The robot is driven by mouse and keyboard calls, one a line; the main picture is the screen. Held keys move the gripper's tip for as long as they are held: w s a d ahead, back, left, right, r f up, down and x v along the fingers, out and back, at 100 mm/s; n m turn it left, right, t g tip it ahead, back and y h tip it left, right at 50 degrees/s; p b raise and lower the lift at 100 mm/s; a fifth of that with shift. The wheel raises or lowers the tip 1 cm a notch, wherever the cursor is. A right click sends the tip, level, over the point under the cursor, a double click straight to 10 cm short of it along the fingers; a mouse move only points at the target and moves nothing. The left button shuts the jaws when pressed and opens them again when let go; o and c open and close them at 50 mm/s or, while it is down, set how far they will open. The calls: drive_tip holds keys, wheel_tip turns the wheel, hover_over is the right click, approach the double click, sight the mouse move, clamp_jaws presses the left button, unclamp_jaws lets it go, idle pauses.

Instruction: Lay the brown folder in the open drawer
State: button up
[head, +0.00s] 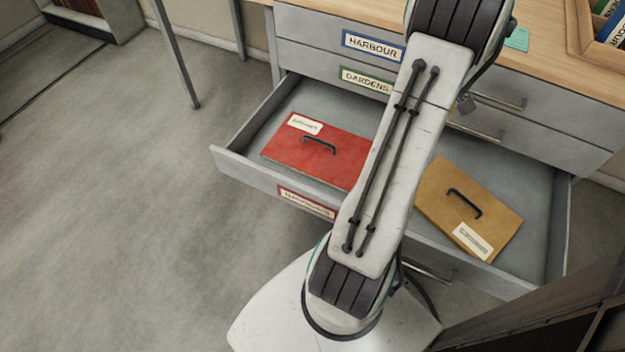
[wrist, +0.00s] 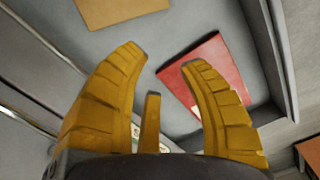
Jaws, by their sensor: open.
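The brown folder (head: 437,200), tan with a black handle and a white label, lies in the right part of the open drawer (head: 243,174). A corner of it shows at the top of the wrist view (wrist: 122,10). It looks flat on the drawer floor, near the front wall. My arm passes in front of the drawer's middle in the head view. My gripper (wrist: 168,62) is open with yellow fingers spread and nothing seen between them. It is over the drawer, apart from the brown folder, and is hidden behind my arm in the head view.
A red folder (head: 345,165) with a black handle lies in the drawer's left part; it also shows beyond the right finger in the wrist view (wrist: 222,62). Closed drawers labelled HARBOUR (head: 373,46) and GARDENS sit above. A dark wooden piece (head: 545,318) stands at lower right. Floor at left is clear.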

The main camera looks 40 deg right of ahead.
drive_tip(key=w+a+r, duration=0.4)
drive_tip(key=w+a, duration=0.1)
drive_tip(key=a, duration=0.5)
drive_tip(key=w+a+r, duration=0.3)
drive_tip(key=w+a, duration=0.2)
drive_tip(key=a, duration=0.4)
drive_tip(key=s+a+t, duration=0.1)
drive_tip(key=s+a, duration=0.2)
drive_tip(key=a, duration=0.6)
drive_tip(key=s+a+t, duration=0.1)
drive_tip(key=s+a, duration=0.3)
drive_tip(key=a, duration=0.6)
drive_tip(key=shift+a+r, duration=0.3)
drive_tip(key=shift+r, duration=0.15)
drive_tip(key=shift+r, duration=0.1)
